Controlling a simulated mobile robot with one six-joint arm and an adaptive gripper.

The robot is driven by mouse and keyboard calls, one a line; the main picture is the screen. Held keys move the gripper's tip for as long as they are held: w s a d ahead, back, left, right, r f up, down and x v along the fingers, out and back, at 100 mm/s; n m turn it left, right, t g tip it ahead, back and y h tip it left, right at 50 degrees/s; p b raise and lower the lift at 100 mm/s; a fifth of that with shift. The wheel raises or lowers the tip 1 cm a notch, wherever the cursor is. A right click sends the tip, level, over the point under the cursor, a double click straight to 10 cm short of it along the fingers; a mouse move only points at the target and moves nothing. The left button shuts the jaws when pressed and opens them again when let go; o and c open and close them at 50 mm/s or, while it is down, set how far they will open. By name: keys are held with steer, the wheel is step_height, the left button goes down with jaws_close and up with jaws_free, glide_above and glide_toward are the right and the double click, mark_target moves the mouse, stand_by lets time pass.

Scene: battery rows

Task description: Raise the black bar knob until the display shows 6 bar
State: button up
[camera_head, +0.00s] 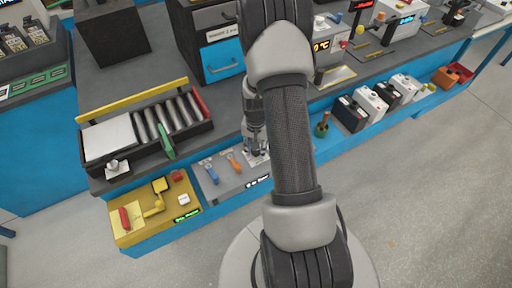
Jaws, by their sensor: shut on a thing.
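My gripper (257,153) points down over the right end of a small grey panel (228,189) on the front shelf. Its fingers are shut on a knob at that end, taken to be the black bar knob. The knob itself is mostly hidden by the fingers, so its angle cannot be seen. A small dark display (258,181) with pale characters sits on the panel's front edge just below the gripper. Its text is too small to read surely. A blue-handled valve (209,171) and an orange-handled valve (233,162) stand left of the gripper on the same panel.
A yellow panel (128,238) with a red handle and green display is at the left. Behind stands a tray (149,157) of grey rollers. Several black and white batteries (372,103) line the shelf to the right. My arm covers the middle.

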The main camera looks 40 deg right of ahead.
steer(key=shift+m, duration=0.3)
steer(key=o, duration=1.1)
step_height(320, 180, up, 12)
stand_by(0.3)
stand_by(0.4)
